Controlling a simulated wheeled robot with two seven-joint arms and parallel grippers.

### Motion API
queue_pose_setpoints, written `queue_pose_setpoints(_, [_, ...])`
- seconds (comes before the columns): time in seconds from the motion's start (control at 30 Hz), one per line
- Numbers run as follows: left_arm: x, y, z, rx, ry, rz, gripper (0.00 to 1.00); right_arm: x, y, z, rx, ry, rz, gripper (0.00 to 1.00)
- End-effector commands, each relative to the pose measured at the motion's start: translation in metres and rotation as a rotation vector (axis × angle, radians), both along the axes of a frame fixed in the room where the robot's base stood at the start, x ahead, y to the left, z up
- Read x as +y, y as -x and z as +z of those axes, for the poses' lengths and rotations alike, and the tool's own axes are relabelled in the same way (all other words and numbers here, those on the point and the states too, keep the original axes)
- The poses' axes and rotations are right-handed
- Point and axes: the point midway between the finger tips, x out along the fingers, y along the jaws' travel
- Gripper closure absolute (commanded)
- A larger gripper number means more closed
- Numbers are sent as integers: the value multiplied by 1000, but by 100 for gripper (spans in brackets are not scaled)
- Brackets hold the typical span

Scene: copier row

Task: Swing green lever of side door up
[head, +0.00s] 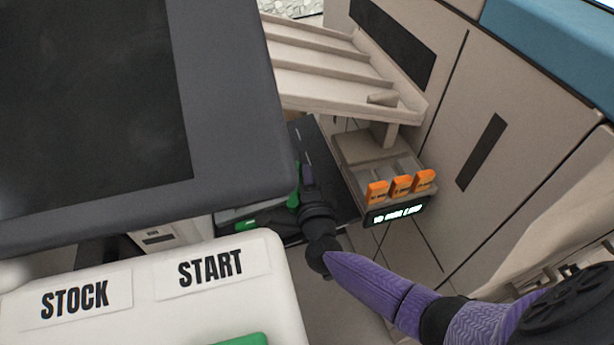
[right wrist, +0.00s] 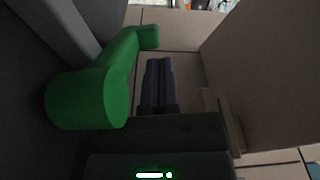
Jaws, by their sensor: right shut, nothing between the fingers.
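The green lever (right wrist: 88,97) fills the left of the right wrist view, with a thick round hub and an arm running up and to the right to a short end knob. In the head view only small green parts show beside my gripper, one of them an upright piece (head: 294,200). My right gripper (head: 306,178) reaches in beside the machine's open side. Its fingers (right wrist: 160,62) are shut and empty, just right of the lever with a gap visible between them. I cannot tell the depth between them. My left gripper is not in view.
A large dark screen (head: 230,120) covers the upper left. A white panel labelled STOCK and START (head: 140,300) stands at lower left. A sloped beige tray (head: 330,75), orange tabs (head: 400,184) and a small lit display (head: 396,212) are beyond my arm. A beige wall (right wrist: 260,80) stands right of the fingers.

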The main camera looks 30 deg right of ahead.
Motion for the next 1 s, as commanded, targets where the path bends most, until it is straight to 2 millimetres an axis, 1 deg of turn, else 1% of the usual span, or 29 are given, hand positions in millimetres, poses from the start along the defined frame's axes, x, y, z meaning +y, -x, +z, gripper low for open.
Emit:
queue_pose_setpoints(0.37, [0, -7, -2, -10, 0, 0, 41, -1, -3, 1, 0, 0, 7, 100])
queue_pose_setpoints(0.47, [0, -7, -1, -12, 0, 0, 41, 1, -8, 1, 15, 1, 94, 100])
queue_pose_setpoints(0.57, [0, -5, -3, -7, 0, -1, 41, 10, -18, -3, 30, -8, 172, 100])
queue_pose_setpoints(0.67, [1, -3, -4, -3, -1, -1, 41, 13, -21, -4, 45, -10, 250, 100])
queue_pose_setpoints(1.0, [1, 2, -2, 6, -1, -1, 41, 14, -22, -3, 48, -13, 265, 100])
